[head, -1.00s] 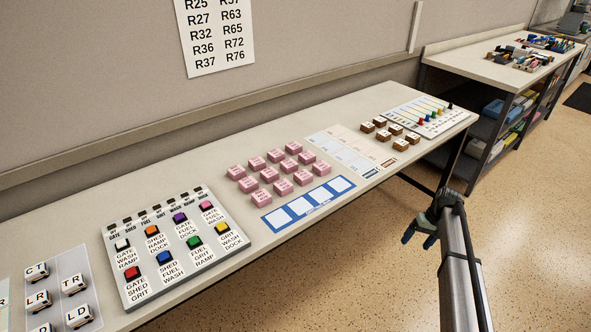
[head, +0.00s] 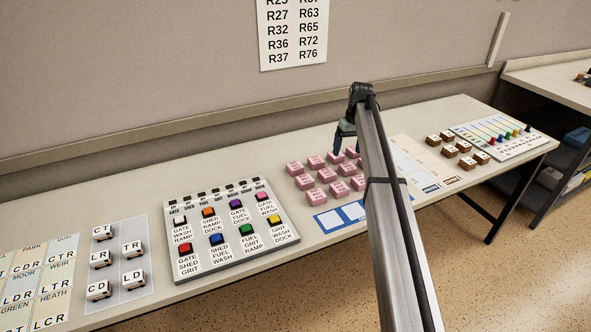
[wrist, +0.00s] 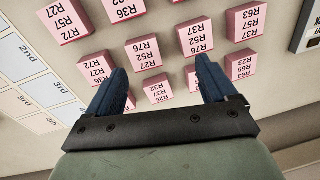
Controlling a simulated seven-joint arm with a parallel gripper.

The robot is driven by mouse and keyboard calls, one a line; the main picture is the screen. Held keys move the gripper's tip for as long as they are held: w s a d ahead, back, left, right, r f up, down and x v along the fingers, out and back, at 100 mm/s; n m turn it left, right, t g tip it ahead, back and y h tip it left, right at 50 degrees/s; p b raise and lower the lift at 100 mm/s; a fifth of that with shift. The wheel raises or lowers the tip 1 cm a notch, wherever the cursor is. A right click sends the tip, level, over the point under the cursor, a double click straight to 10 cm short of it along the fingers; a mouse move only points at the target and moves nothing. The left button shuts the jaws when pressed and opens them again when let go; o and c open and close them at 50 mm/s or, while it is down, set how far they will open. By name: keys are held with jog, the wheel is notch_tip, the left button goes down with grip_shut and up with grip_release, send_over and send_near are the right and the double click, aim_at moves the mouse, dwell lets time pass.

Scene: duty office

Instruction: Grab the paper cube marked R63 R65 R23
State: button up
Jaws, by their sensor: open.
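Pink paper cubes (head: 317,162) stand in a loose block on the table, partly hidden by my arm in the head view. In the wrist view, the cube at the right beyond my right finger (wrist: 241,65) appears to read R63 R65 R23, its letters turned over. Around it are a cube reading R63 R57 R37 (wrist: 245,21) and one reading R37 R52 R76 (wrist: 194,38). My gripper (wrist: 160,67) is open and empty above the cubes, left of the R63 R65 R23 cube. It also shows in the head view (head: 346,147).
A button panel (head: 287,239) stands left of the cubes. A blue-framed strip of white squares (head: 337,217) lies in front of them. Brown blocks (head: 448,151) and a slider board (head: 540,144) are to the right. A code list (head: 293,32) hangs on the wall.

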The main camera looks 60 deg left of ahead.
notch_tip(320, 180, up, 4)
jog(key=n+t, duration=0.1)
jog(key=n, duration=0.1)
send_over(296, 167)
notch_tip(296, 167, down, 14)
jog(key=shift+a+r, duration=0.1)
jog(key=shift+r, duration=0.05)
jog(key=c, duration=1.1)
jog(key=shift+c, duration=0.2)
